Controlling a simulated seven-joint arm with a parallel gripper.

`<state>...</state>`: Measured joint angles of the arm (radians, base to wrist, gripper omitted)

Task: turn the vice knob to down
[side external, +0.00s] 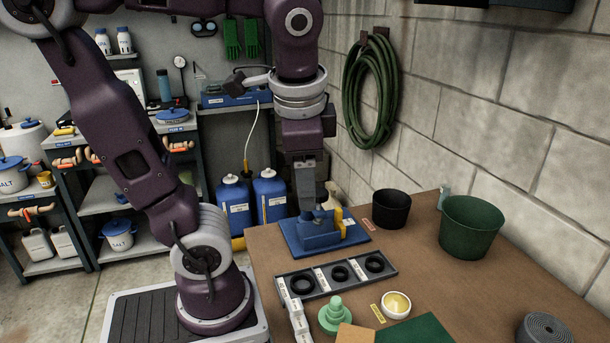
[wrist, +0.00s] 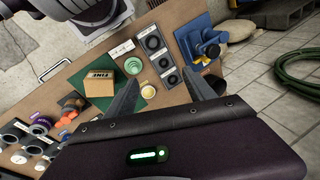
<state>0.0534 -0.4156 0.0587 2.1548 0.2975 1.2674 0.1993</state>
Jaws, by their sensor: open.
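The blue vice (side external: 322,232) stands on a flat blue base at the far left part of the table. A yellow piece (side external: 341,222) shows at its right side. In the wrist view the vice (wrist: 202,42) lies beyond the right fingertip, with a darker blue round part (wrist: 212,51) that may be its knob. I cannot tell which way the knob points. My gripper (side external: 306,200) points down and overlaps the vice in the side view. Its fingers (wrist: 162,78) are apart and empty in the wrist view; contact with the vice cannot be made out.
A grey tray with black rings (side external: 335,275), a green stepped piece (side external: 335,315) and a white bowl (side external: 396,304) are in front of the vice. A black pot (side external: 391,209) and a green pot (side external: 468,226) stand right.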

